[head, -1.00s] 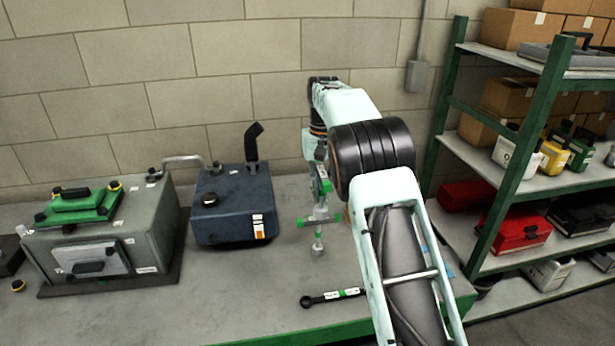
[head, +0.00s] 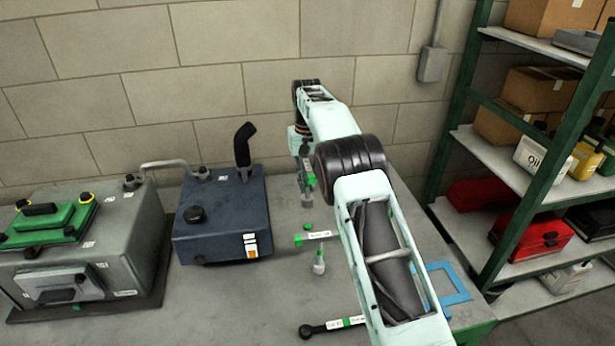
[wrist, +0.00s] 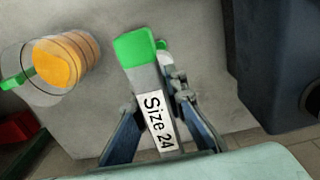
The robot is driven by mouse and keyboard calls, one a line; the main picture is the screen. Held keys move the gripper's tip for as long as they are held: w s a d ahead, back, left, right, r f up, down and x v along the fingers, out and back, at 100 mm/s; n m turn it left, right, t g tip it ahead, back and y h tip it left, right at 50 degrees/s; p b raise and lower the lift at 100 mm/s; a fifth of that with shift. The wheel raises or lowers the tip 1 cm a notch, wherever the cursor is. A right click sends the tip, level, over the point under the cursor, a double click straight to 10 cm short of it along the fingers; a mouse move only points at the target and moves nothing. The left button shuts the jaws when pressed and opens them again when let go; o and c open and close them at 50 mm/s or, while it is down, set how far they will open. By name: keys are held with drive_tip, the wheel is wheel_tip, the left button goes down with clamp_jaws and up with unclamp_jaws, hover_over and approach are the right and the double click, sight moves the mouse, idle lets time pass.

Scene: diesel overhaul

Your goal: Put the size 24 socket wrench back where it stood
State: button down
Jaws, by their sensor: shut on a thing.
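The size 24 socket wrench (wrist: 158,125) shows in the wrist view with its "Size 24" label and a green end. My gripper (wrist: 155,108) is shut on it, one finger on each side of the labelled bar. In the head view, my gripper (head: 308,210) is above the bench right of the dark blue tank, partly behind my arm. I cannot tell whether the socket end touches the bench.
A dark blue tank (head: 222,222) stands left of the wrench. Another labelled wrench (head: 333,325) lies near the bench's front. A blue outline (head: 452,292) marks the bench at right. A clear jar with orange contents (wrist: 62,66) stands close by in the wrist view. Green shelving (head: 470,130) stands at right.

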sight(307, 198)
drive_tip(key=shift+s+f, duration=0.15)
drive_tip(key=shift+f, duration=0.25)
wheel_tip(307, 198, down, 6)
drive_tip(key=b, duration=0.4)
drive_tip(key=shift+r, duration=0.2)
drive_tip(key=shift+f, duration=0.5)
drive_tip(key=shift+p, duration=0.3)
drive_tip(key=shift+f, duration=0.1)
drive_tip(key=shift+f+b, duration=0.6)
drive_tip(key=shift+f, duration=0.55)
drive_tip(key=c, duration=1.3)
unclamp_jaws()
